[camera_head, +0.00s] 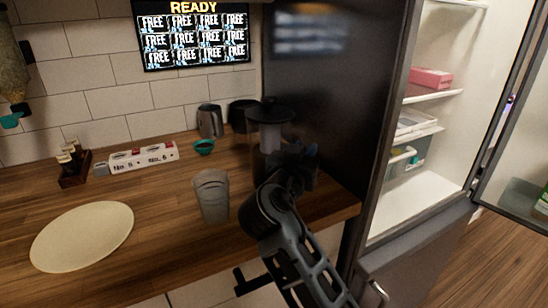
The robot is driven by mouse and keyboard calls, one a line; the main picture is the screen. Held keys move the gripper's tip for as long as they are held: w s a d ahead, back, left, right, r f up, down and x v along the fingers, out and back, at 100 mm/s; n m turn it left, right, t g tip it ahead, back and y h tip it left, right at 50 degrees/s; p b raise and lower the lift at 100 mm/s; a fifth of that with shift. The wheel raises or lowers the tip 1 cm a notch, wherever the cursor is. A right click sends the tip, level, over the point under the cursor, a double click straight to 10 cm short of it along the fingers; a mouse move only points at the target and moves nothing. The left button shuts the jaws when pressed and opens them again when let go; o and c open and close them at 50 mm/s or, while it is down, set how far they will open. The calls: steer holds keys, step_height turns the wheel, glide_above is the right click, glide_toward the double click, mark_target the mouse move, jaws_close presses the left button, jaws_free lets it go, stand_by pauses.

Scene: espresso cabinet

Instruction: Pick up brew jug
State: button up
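My gripper (298,158) is dark and raised at the right end of the wooden counter. Its fingers blend into the dark background, so I cannot see whether they are open or shut. Just behind it stands a tall vessel with a wide black top (270,112); my gripper hides part of its body, and I cannot tell whether they touch. A clear grey cup-like jug (212,197) stands upright to the left of my arm. A small steel jug (210,121) stands near the back wall. I cannot tell which of these is the brew jug.
A pale round board (83,237) lies at the counter's left front. A white power strip (143,157), a teal bowl (204,147) and a small wooden rack (73,165) stand along the back. A dark fridge side (335,90) bounds the counter on the right; the fridge's shelves (430,97) are exposed.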

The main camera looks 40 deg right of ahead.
steer(key=shift+c, duration=0.4)
jaws_close()
steer(key=shift+r, duration=0.1)
stand_by(0.8)
